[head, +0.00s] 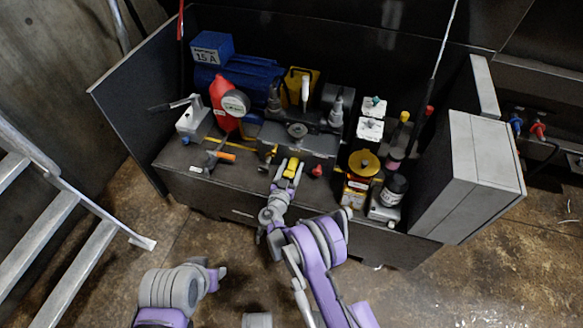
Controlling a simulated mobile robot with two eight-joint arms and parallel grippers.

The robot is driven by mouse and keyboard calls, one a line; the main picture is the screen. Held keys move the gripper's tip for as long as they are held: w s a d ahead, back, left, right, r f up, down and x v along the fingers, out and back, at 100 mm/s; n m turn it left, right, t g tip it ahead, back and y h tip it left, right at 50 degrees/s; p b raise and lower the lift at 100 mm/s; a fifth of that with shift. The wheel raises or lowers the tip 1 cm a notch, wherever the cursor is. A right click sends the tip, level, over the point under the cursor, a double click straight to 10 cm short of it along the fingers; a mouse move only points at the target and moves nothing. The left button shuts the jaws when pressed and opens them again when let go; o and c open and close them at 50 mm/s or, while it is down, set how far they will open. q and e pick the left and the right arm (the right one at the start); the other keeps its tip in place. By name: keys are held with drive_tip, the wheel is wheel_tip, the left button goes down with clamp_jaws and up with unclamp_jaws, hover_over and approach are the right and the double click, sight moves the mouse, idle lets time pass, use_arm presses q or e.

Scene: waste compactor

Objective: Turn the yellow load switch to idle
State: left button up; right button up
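A small yellow piece (291,169), which looks like the yellow load switch, shows at the front of the dark machine block. My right gripper (290,172) reaches up from below to this piece, with one finger on each side of it. At this size I cannot tell whether the fingers touch it or how the switch is set; the gripper hides its lower part. My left gripper (219,275) is low at the left over the floor, away from the bench and the switch. Its fingers are too small and turned to tell whether they are open.
The dark bench (235,196) has a raised left wall and a grey cabinet (463,180) at right. A red knob (317,170) is close right of my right gripper. An orange-handled tool (222,156) lies left. Bottles and a yellow-lidded can (363,163) crowd the right.

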clamp_jaws()
drive_tip(key=n+b, duration=0.2)
drive_tip(key=n, duration=0.2)
drive_tip(key=shift+a+f+n, duration=0.1)
drive_tip(key=shift+f+n, duration=0.05)
drive_tip(key=shift+n, duration=0.15)
drive_tip(key=n+b, duration=0.2)
drive_tip(key=n, duration=0.2)
drive_tip(key=shift+n, duration=0.3)
drive_tip(key=n+b, duration=0.2)
drive_tip(key=n, duration=0.2)
drive_tip(key=shift+a+f+n, duration=0.1)
drive_tip(key=shift+n, duration=0.2)
drive_tip(key=shift+n+b, duration=0.65)
drive_tip(key=shift+n, duration=1.45)
